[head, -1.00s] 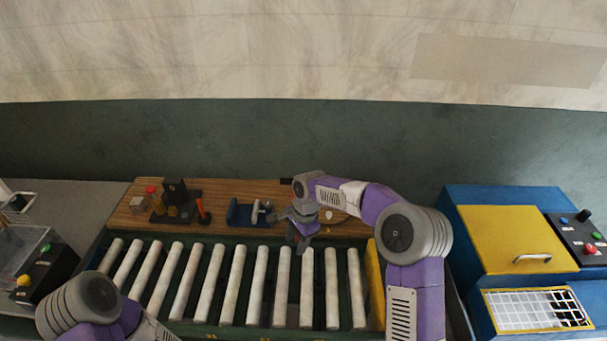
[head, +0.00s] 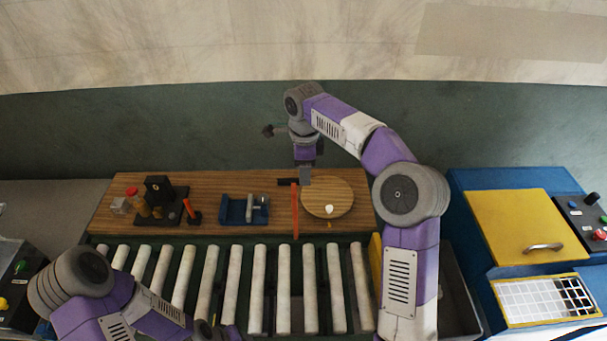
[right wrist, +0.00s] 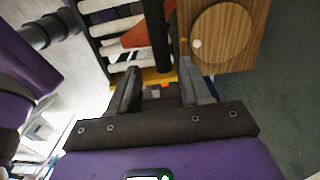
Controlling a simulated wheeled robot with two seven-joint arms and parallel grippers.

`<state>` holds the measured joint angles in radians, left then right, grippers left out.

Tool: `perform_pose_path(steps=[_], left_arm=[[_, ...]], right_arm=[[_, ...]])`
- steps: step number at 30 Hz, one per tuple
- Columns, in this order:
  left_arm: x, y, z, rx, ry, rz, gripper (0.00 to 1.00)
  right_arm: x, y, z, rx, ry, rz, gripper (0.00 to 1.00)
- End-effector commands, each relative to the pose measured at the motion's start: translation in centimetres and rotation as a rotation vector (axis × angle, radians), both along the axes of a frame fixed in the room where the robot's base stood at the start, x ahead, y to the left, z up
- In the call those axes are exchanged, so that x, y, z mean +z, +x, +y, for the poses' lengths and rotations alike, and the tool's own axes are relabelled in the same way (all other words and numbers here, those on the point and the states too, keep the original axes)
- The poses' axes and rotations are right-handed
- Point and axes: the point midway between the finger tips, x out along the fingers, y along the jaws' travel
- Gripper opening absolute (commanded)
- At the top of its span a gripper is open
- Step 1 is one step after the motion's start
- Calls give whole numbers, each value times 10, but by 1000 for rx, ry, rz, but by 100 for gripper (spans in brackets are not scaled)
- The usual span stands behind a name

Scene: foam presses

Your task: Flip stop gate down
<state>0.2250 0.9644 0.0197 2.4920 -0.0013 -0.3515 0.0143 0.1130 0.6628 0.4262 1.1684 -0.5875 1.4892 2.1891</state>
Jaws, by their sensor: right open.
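The stop gate appears to be the thin orange-red bar (head: 295,212) with a dark mount (head: 288,181) at its back end, reaching from the wooden board toward the rollers. In the right wrist view an orange plate (right wrist: 135,38) shows past a dark post (right wrist: 160,45). I cannot tell whether it is raised or down. My right gripper (head: 305,178) is open and empty, just right of the mount in the picture; contact is unclear. Its two spread fingers (right wrist: 160,72) show in the right wrist view.
The roller conveyor (head: 258,290) runs along the front. On the wooden board (head: 230,183) stand a round wooden disc (head: 342,192) with a small white piece, a blue fixture (head: 232,211) and a black fixture (head: 160,188). A blue and yellow machine (head: 515,235) stands at the right.

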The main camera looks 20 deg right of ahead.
Motion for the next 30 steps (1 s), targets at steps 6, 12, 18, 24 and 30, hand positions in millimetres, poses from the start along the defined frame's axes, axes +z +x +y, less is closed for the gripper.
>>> perform_pose_path(steps=[6, 12, 18, 24, 30], left_arm=[[0, 1, 0, 1, 0, -2, 43], [0, 1, 0, 1, 0, -2, 43], [0, 1, 0, 1, 0, -2, 43], [0, 1, 0, 1, 0, -2, 43], [0, 1, 0, 1, 0, -2, 43]], right_arm=[[-25, -1, 0, 1, 0, 1, 48], [-30, -1, 1, 1, 1, -1, 48], [-30, -1, 1, 1, 1, 0, 39], [-30, -1, 1, 1, 1, 0, 8], [-29, -1, 0, 1, 1, -1, 0]])
